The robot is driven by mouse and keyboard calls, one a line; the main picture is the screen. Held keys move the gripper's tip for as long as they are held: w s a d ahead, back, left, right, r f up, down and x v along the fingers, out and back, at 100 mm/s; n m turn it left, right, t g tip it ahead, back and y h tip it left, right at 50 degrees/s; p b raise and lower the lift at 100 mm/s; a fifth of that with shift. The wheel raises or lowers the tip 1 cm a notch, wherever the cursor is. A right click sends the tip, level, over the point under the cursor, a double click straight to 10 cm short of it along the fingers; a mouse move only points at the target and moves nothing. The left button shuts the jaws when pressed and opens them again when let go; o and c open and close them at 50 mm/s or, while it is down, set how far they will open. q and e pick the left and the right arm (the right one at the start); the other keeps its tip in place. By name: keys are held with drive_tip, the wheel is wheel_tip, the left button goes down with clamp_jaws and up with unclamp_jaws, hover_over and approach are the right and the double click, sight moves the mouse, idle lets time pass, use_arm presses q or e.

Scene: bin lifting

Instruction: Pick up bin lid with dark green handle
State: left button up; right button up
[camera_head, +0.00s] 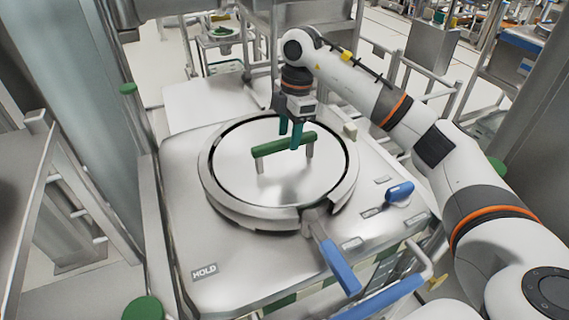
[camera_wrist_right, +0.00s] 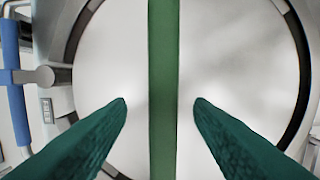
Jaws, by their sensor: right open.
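The round metal bin lid (camera_head: 228,165) sits flat in a ring on top of the bin. Its dark green bar handle (camera_head: 270,147) stands on two short posts across the lid. My right gripper (camera_head: 291,143) is open above the lid at the right part of the handle. In the right wrist view, my right gripper's two green fingers (camera_wrist_right: 160,100) lie on either side of the handle (camera_wrist_right: 162,60), with a gap on both sides. Whether the fingertips are level with the bar is hard to tell. My left gripper is not in view.
A blue lever (camera_head: 338,267) sticks out at the front of the ring; it also shows in the right wrist view (camera_wrist_right: 14,85). A smaller blue knob (camera_head: 399,192) sits to the right on the bin top. Metal rails and frames stand around the bin.

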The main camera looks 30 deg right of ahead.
drive_tip(key=p, duration=0.2)
hover_over(284, 163)
drive_tip(key=f, duration=0.4)
drive_tip(key=shift+s+f, duration=0.2)
drive_tip(key=shift+f, duration=0.65)
drive_tip(key=shift+f, duration=0.25)
clamp_jaws()
idle(0.9)
drive_tip(key=shift+w+r, duration=0.2)
